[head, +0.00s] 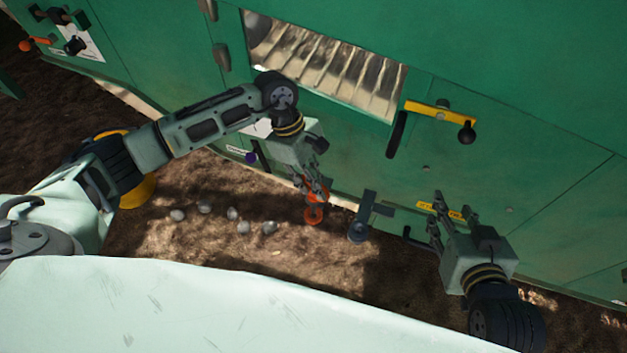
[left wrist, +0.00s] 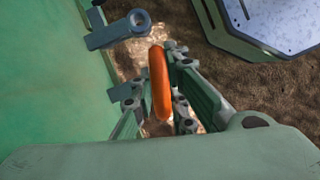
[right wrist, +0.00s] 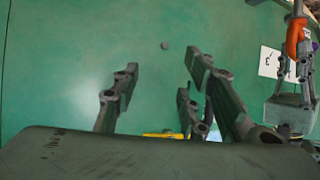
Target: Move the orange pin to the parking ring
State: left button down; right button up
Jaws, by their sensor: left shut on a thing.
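The orange pin (head: 313,214) is held by my left gripper (head: 316,188) and hangs low beside the green machine. In the left wrist view the pin (left wrist: 160,85) stands between the fingers, and it also shows at the right edge of the right wrist view (right wrist: 297,36). What looks like the parking ring is the grey ring on a bracket (head: 358,232), just right of the pin and apart from it. The ring (left wrist: 138,19) shows beyond the pin in the left wrist view. My right gripper (head: 447,208) is open and empty near the panel; its fingers (right wrist: 157,85) are spread.
The green machine wall (head: 540,100) fills the right side, with a yellow lever (head: 440,110) and a black knob. A purple knob (head: 250,157) sits behind my left gripper. Several pale round things (head: 232,213) lie on the soil.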

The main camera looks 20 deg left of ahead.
aim_at(313, 198)
pick_arm(q)
jog(key=shift+f, duration=0.5)
jog(key=shift+f+b, duration=0.75)
jog(key=shift+f, duration=0.15)
jog(key=shift+f+b, duration=0.3)
jog(key=shift+f, duration=0.15)
jog(key=shift+f+b, duration=0.4)
pick_arm(e)
jog(key=shift+w+a+r+t+y, duration=0.75)
jog(key=shift+r+t, duration=1.1)
jog(key=shift+r, duration=1.45)
jog(key=shift+w+a+r+t+y, duration=0.45)
jog(key=shift+w+r+t, duration=0.55)
jog(key=shift+r+t, duration=1.55)
pick_arm(q)
jog(key=shift+f+b, duration=0.35)
jog(key=shift+f, duration=0.05)
jog(key=shift+f+b, duration=0.35)
jog(key=shift+f, duration=0.05)
jog(key=shift+f+b, duration=0.7)
jog(key=shift+f, duration=0.05)
pick_arm(e)
jog(key=s+r+t+y, duration=0.2)
jog(key=s+r+t, duration=0.4)
jog(key=r, duration=0.6)
jog(key=shift+s+r+n+y, duration=0.25)
jog(key=shift+r+n+y, duration=0.05)
jog(key=shift+r, duration=0.1)
jog(key=shift+s+r, duration=0.1)
